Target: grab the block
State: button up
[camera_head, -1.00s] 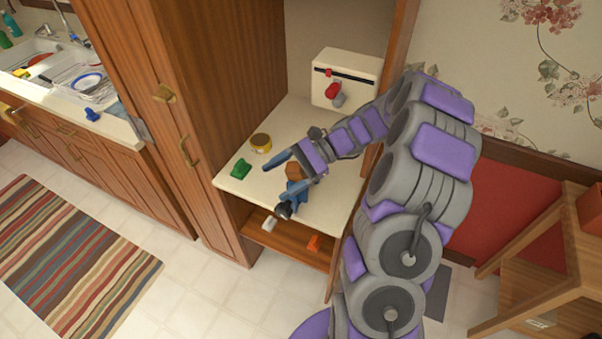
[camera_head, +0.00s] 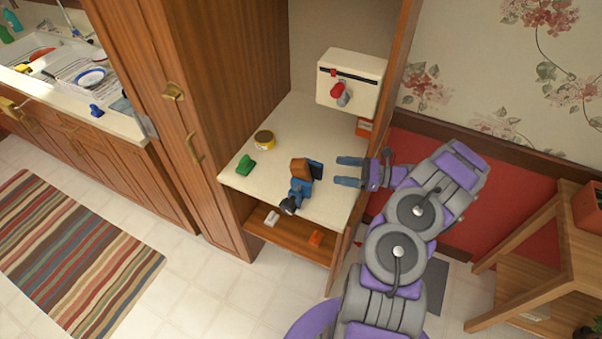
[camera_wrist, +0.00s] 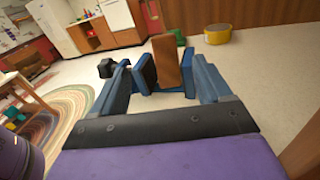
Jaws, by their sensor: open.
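In the wrist view the brown block (camera_wrist: 165,62) shows upright beyond and between my blue fingers (camera_wrist: 164,80). Blue parts around its lower end partly hide its base.
A yellow tin (camera_head: 265,140) and a green object (camera_head: 245,166) stand left of the block. A cream box with a red knob (camera_head: 348,80) is at the back. The cabinet's wooden right edge (camera_head: 372,120) is close to my arm. A lower shelf (camera_head: 290,240) holds small items.

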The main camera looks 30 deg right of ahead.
jog(key=b, duration=0.2)
send_near(297, 162)
jog(key=x, duration=0.4)
jog(key=shift+w+a+f, duration=0.15)
jog(key=shift+w+f, duration=0.05)
jog(key=shift+w+a, duration=0.1)
jog(key=shift+a, duration=0.25)
jog(key=b+x, duration=0.1)
jog(key=x, duration=0.3)
jog(key=shift+w+a+r+b, duration=0.1)
jog(key=shift+w+a+b, duration=0.05)
jog(key=shift+b, duration=0.15)
jog(key=shift+w+a, duration=0.25)
jog(key=shift+w, duration=0.1)
jog(key=shift+c, duration=0.2)
jog(key=shift+a, duration=0.15)
jog(key=c, duration=1.2)
jog(key=shift+o, duration=0.2)
jog(key=shift+r, duration=0.1)
